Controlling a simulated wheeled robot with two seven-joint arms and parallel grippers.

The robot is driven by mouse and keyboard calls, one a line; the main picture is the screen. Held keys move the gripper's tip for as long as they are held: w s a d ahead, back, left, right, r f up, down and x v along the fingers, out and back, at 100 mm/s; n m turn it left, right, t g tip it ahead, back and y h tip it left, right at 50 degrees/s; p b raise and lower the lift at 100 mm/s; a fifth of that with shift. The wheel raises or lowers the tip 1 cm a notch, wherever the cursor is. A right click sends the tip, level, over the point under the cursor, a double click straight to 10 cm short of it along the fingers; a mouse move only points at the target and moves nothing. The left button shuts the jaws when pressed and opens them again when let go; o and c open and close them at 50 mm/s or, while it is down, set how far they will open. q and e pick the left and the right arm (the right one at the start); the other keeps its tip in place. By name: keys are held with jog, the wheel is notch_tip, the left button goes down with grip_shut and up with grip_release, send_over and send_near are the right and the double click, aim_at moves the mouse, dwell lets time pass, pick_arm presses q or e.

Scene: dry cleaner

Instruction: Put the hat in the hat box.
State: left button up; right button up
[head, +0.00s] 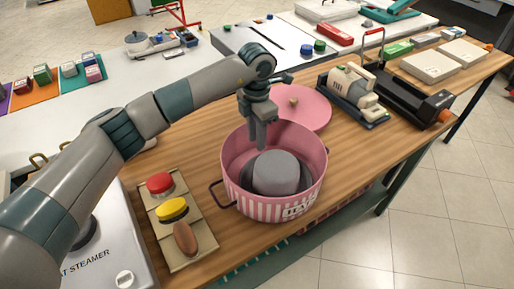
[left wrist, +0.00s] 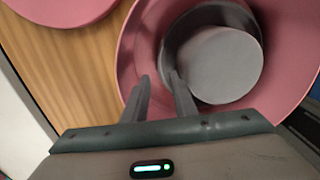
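The grey hat (head: 276,172) sits crown up inside the pink hat box (head: 290,205), which has a striped lower wall and stands on the wooden table. The hat also shows in the left wrist view (left wrist: 222,62), inside the pink box wall (left wrist: 285,95). My left gripper (head: 262,142) points down over the back left part of the box, beside the hat's crown. In the left wrist view, its two fingers (left wrist: 160,85) are apart with nothing visible between them. The right fingertip overlaps the hat's brim in the picture; I cannot tell whether they touch. My right gripper is not in view.
The pink lid (head: 308,108) with a gold knob lies behind the box. A tray (head: 163,233) with red, yellow and brown items lies at left, near the steamer (head: 105,258). A cream-coloured machine (head: 352,92) and a black device (head: 412,100) stand at right.

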pick_arm(q)
notch_tip(320, 180, up, 12)
jog(key=b, duration=0.2)
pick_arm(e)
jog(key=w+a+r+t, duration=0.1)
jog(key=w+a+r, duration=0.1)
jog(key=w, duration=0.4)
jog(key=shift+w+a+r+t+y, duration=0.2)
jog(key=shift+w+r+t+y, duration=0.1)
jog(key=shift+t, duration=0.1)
pick_arm(q)
jog(key=shift+f, duration=0.2)
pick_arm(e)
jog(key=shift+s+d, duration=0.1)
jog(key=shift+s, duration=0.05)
